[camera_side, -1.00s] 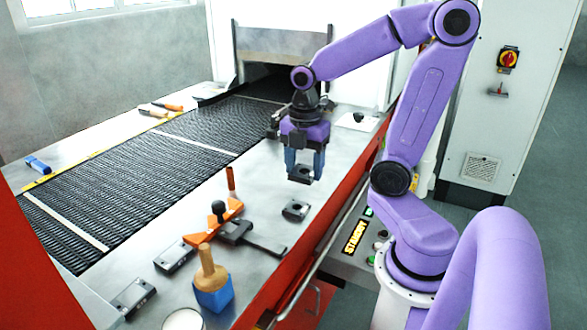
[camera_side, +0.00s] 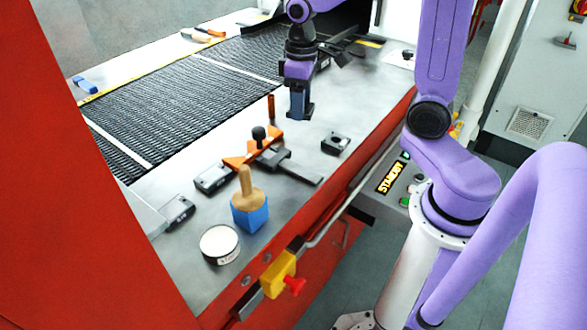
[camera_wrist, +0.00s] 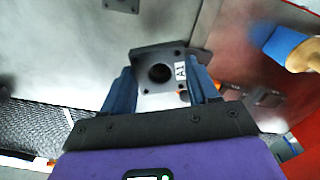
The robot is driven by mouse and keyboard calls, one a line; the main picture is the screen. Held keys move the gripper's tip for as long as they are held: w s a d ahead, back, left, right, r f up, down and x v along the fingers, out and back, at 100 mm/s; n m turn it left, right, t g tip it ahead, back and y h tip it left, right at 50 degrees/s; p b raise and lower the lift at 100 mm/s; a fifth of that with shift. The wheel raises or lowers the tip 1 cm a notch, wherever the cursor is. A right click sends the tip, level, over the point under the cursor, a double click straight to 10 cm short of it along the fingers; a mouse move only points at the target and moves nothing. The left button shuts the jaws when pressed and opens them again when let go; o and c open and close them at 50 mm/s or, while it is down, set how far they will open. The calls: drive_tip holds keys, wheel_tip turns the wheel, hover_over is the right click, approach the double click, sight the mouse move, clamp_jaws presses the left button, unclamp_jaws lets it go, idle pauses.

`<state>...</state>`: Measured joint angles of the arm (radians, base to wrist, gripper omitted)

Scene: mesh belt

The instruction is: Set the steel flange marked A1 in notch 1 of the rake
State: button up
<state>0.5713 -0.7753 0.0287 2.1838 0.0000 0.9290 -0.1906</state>
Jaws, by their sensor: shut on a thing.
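My gripper (camera_side: 300,113) is shut on the dark square steel flange in the side view, above the metal table. In the wrist view the flange (camera_wrist: 160,72) shows a round bore, corner holes and a white A1 label, between the blue fingers (camera_wrist: 162,92). In the side view the fingers mostly hide it. An orange piece (camera_side: 238,160), which looks to be the rake, lies on the table to the left and nearer the camera. I cannot read notch numbers.
Another dark flange (camera_side: 335,143) lies on the table to the right. Labelled dark blocks (camera_side: 213,178), a blue brush with wooden handle (camera_side: 250,213) and a round white-topped tin (camera_side: 220,244) stand nearer. The mesh belt (camera_side: 190,90) runs behind.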

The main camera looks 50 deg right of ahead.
drive_tip(key=s+m, duration=0.1)
drive_tip(key=m, duration=0.1)
drive_tip(key=s+r+m, duration=0.1)
drive_tip(key=s+m, duration=0.1)
drive_tip(key=shift+r+m, duration=0.2)
drive_tip(key=shift+m, duration=0.1)
drive_tip(key=s+d, duration=0.2)
drive_tip(key=s, duration=0.5)
hover_over(298, 137)
drive_tip(key=s, duration=0.2)
drive_tip(key=f, duration=0.7)
drive_tip(key=shift+w+f, duration=0.25)
drive_tip(key=shift+f, duration=0.05)
drive_tip(key=shift+w+f, duration=0.7)
drive_tip(key=shift+f, duration=1.6)
drive_tip(key=shift+f, duration=0.1)
